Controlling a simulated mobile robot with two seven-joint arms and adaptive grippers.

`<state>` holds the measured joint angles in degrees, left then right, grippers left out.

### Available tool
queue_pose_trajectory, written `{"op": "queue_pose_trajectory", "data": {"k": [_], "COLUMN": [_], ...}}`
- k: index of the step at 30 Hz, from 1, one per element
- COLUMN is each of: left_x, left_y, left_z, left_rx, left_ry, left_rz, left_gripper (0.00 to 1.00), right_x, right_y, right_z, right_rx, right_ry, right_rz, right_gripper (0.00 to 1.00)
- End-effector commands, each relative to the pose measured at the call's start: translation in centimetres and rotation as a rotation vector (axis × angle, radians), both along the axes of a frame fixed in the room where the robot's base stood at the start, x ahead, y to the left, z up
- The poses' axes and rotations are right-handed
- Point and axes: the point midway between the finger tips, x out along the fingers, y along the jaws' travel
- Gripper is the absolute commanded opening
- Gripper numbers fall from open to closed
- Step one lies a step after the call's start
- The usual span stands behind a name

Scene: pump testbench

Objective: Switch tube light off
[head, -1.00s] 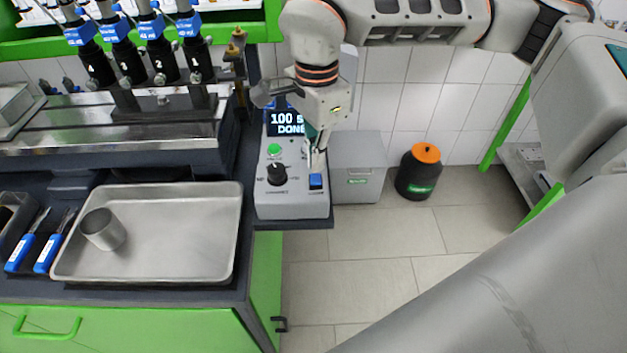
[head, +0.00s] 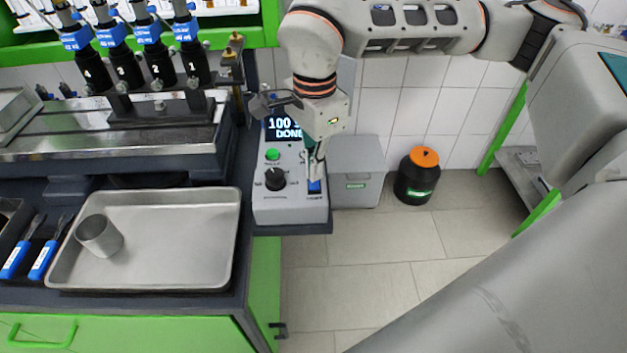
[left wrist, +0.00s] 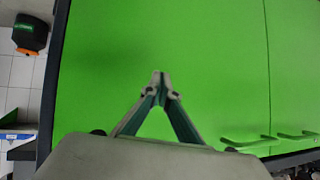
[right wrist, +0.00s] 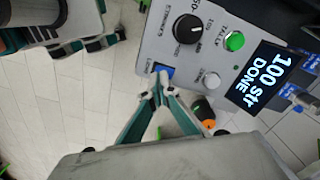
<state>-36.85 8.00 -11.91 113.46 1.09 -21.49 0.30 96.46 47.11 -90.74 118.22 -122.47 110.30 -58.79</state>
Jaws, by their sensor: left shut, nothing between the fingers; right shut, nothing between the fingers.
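A grey control box (head: 288,208) stands at the bench's right end. It carries a lit display (head: 284,127) reading "100 s… DONE", a green button (head: 272,154), a black knob (head: 275,179) and a blue switch (head: 314,188). My right gripper (head: 312,176) is shut and empty, its tips at the blue switch. In the right wrist view the fingertips (right wrist: 160,78) overlap the blue switch (right wrist: 164,70) and partly hide it; contact cannot be told. My left gripper (left wrist: 161,80) is shut and empty before a green cabinet front (left wrist: 200,60). I cannot make out a tube light.
A metal tray (head: 180,272) with a steel cup (head: 99,236) lies left of the box. Blue-handled tools (head: 42,258) lie further left. Several black bottles (head: 195,60) hang above the bench. A black canister with orange lid (head: 418,177) stands on the floor, right.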

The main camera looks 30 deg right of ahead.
Motion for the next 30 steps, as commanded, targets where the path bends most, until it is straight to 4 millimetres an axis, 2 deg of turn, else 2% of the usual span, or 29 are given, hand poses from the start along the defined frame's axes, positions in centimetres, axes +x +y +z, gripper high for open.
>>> {"op": "queue_pose_trajectory", "data": {"k": [30], "left_x": [-0.11], "left_y": [-0.02], "left_z": [-0.39], "left_rx": [0.001], "left_ry": [0.004], "left_rz": [0.000], "left_gripper": [0.00], "right_x": [0.00], "right_y": [0.00], "right_z": [-0.59], "right_rx": [0.000], "right_ry": [0.000], "right_rz": [0.000], "right_gripper": [0.00]}}
